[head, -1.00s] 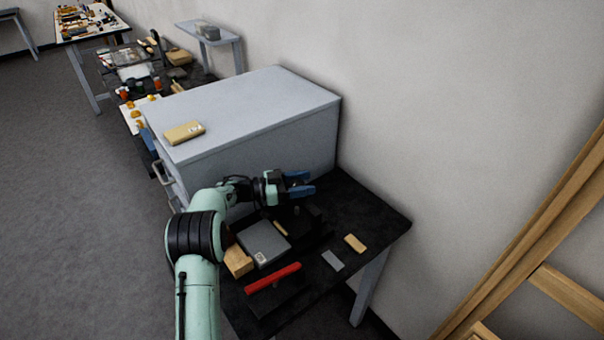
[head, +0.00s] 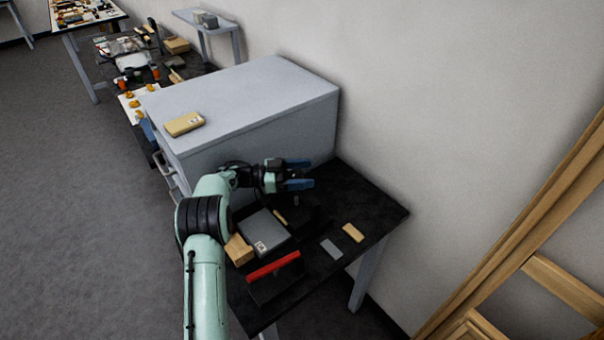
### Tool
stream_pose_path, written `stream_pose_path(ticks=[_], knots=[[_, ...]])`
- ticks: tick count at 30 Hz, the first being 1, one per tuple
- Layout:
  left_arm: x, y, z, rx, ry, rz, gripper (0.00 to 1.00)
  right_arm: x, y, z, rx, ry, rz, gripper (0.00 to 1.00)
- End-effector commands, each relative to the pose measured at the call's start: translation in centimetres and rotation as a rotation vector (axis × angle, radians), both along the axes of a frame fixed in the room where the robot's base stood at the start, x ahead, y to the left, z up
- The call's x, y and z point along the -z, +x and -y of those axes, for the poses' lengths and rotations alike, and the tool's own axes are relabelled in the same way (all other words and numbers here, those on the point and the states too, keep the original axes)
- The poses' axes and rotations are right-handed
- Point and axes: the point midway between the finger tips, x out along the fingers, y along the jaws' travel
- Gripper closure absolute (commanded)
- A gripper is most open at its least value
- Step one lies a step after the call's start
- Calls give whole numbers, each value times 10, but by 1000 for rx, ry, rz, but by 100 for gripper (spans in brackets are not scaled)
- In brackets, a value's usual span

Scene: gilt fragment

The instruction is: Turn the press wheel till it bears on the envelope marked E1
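My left gripper (head: 300,174) is above the back part of the black table (head: 372,207), beside the grey cabinet. Its two blue fingers are apart, with nothing seen between them. Below it are dark items, partly hidden and too dark to make out. No press wheel can be picked out. A grey flat box (head: 263,230) with a small white label lies on the table; a tan packet (head: 184,124) with a label lies on the cabinet. Neither label can be read, so I cannot tell which thing is E1. My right gripper is not in view.
The grey cabinet (head: 245,95) stands against the wall behind the table. A red bar (head: 273,265), a wooden block (head: 238,250), a grey plate (head: 331,249) and a tan block (head: 353,232) are on the table. A wooden frame (head: 515,235) is at the right.

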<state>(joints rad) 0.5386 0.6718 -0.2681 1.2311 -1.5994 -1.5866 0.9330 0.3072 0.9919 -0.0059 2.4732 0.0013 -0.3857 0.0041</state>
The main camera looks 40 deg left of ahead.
Motion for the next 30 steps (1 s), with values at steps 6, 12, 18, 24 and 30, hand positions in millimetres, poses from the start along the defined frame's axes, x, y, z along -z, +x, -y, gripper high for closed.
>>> stream_pose_path(ticks=[6, 12, 18, 24, 30], knots=[[-1, 0, 0, 0, 0, -3, 25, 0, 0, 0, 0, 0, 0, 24], [-27, 0, 0, 1, 2, 1, 25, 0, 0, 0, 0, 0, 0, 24], [-77, 0, 0, 1, 3, 3, 25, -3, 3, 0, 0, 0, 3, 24], [-127, 0, 0, 1, 3, 3, 25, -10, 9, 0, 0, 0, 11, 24], [-171, 1, 0, 0, 2, 4, 25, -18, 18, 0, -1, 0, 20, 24]])
